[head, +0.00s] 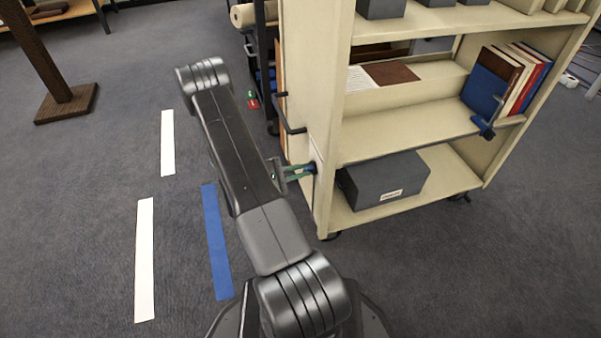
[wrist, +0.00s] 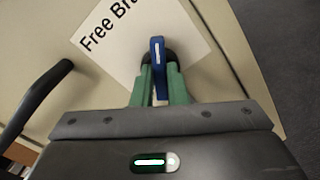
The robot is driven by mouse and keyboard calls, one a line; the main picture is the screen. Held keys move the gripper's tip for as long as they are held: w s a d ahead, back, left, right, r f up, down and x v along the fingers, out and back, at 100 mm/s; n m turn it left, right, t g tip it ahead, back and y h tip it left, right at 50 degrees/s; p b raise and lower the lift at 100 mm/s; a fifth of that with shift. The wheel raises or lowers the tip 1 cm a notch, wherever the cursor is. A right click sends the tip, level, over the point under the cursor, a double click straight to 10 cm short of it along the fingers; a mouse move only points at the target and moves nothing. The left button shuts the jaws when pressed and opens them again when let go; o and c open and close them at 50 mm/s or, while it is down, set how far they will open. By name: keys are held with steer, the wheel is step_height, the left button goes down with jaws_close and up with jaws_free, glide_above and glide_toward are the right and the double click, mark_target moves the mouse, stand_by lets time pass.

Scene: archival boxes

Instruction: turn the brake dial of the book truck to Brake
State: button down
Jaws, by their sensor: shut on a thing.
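The cream book truck (head: 333,120) stands right of my arm.
A black push handle (head: 290,115) sticks out of the same end panel, close to my gripper; it also shows in the wrist view (wrist: 35,100). A grey box (head: 385,182) and books (head: 505,80) are on the shelves. Floor at left is open, with white and blue strips (head: 216,240).

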stand_by(0.5)
steer(key=c, duration=1.4)
jaws_free()
steer(key=shift+c, duration=0.2)
steer(key=p+v, duration=0.3)
steer(key=v, duration=1.1)
steer(key=shift+d, duration=0.1)
steer(key=b+x, duration=0.3)
steer(key=x, duration=1)
steer(key=shift+w+d, duration=0.15)
steer(key=shift+d, duration=0.25)
